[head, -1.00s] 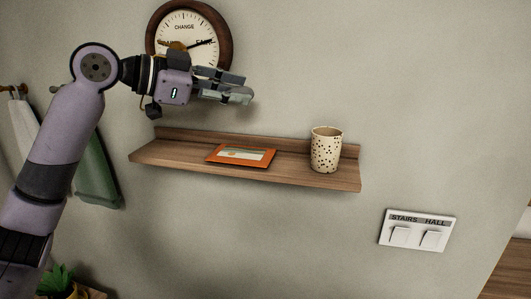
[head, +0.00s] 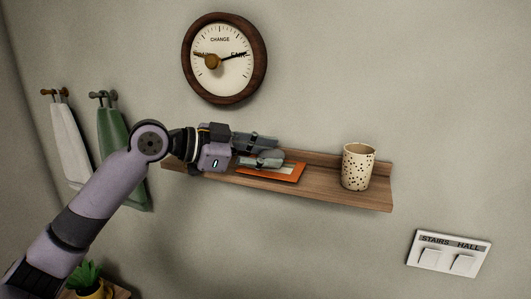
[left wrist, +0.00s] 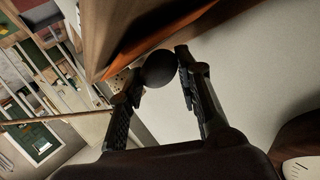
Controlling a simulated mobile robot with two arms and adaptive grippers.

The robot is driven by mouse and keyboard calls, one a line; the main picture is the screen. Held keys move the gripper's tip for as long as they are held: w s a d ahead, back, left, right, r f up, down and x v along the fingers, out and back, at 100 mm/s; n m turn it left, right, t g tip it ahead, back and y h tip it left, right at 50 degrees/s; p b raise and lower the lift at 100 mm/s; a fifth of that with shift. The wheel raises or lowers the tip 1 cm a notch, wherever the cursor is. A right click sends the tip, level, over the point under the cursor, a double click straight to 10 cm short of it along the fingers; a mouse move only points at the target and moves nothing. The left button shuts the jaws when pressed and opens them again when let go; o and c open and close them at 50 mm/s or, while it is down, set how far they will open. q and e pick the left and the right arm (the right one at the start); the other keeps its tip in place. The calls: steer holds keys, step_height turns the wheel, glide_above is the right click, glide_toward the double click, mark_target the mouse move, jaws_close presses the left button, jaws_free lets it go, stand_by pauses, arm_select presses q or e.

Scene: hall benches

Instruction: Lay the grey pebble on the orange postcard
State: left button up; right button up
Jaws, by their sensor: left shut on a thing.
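The orange postcard (head: 292,176) lies flat on the wooden shelf (head: 330,195), its left part hidden behind my left gripper (head: 278,150). The gripper is low over the postcard's left and back part. In the left wrist view, the left gripper (left wrist: 158,72) is shut on the grey pebble (left wrist: 159,67), a dark round shape between the fingertips. An orange strip beside the pebble looks like the postcard (left wrist: 165,35). I cannot tell whether pebble and card touch. The pebble is not clear in the head view. My right gripper is not in view.
A speckled cup (head: 358,167) stands on the shelf right of the postcard. Two towels hang on hooks at left, and a switch plate (head: 448,254) is at lower right.

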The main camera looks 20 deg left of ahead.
arm_select(q)
steer(key=shift+f, duration=0.1)
steer(key=o, duration=1.2)
steer(key=shift+c, duration=0.2)
steer(key=shift+o, duration=0.2)
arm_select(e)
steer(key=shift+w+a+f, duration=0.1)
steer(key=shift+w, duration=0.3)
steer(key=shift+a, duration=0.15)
arm_select(q)
steer(key=shift+a, duration=0.1)
steer(key=b+v, duration=0.4)
steer(key=v, duration=0.8)
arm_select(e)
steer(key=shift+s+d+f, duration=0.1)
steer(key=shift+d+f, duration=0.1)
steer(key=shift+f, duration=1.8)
